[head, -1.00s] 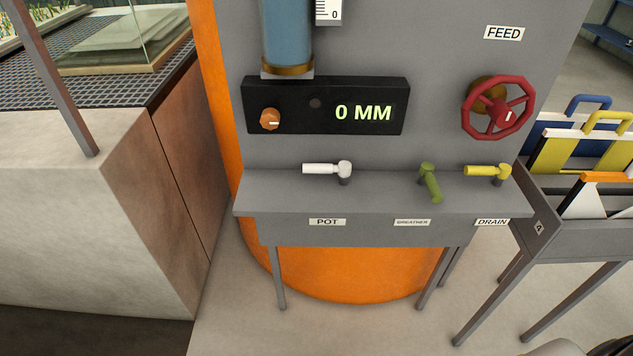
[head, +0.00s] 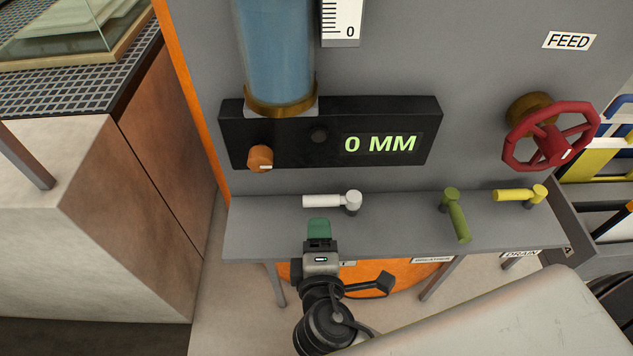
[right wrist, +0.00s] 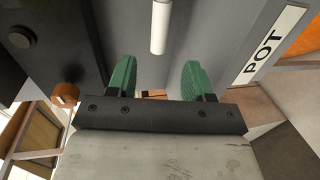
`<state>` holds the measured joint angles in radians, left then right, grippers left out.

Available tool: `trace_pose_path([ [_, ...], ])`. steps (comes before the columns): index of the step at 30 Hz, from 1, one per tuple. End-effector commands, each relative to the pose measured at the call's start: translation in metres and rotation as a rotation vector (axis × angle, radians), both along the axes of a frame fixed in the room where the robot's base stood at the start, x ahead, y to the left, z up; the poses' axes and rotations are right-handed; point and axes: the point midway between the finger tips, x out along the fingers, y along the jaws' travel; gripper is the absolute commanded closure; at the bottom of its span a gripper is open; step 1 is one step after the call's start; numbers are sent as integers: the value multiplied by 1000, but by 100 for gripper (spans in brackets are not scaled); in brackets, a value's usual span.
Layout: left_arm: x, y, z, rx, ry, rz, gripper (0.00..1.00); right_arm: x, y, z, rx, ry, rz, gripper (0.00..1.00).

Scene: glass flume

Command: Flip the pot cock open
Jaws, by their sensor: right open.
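The white pot cock (head: 333,201) stands on the grey shelf (head: 390,218), its lever pointing left from its round hub. In the right wrist view the white lever (right wrist: 160,25) shows ahead of the fingers and between them, apart from both. My right gripper (head: 318,226) is just in front of the pot cock, at the shelf's front. In the right wrist view its green fingers (right wrist: 157,78) are spread apart with nothing between them. The POT label (right wrist: 268,45) shows at the right there. In the head view my gripper mostly hides it. My left gripper is not in view.
A green breather cock (head: 455,215) and a yellow drain cock (head: 520,194) stand further right on the shelf. A black panel (head: 225,150) reads 0 MM above, with an orange knob (head: 260,157). A red feed wheel (head: 548,143) is at right.

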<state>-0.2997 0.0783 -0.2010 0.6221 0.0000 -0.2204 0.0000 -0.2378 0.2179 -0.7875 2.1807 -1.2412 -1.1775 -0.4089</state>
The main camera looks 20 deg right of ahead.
Motion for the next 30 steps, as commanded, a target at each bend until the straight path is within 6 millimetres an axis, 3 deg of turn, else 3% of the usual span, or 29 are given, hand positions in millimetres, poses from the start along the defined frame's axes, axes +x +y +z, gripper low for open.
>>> trace_pose_path([
  [5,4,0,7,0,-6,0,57,24,-7,-2,-4,-3,-1,49],
  [16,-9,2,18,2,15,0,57,85,-24,-17,-2,1,0,49],
  [21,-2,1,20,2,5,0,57,96,-28,-21,1,2,1,49],
  [30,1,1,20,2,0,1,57,98,-28,-21,2,2,2,49],
])
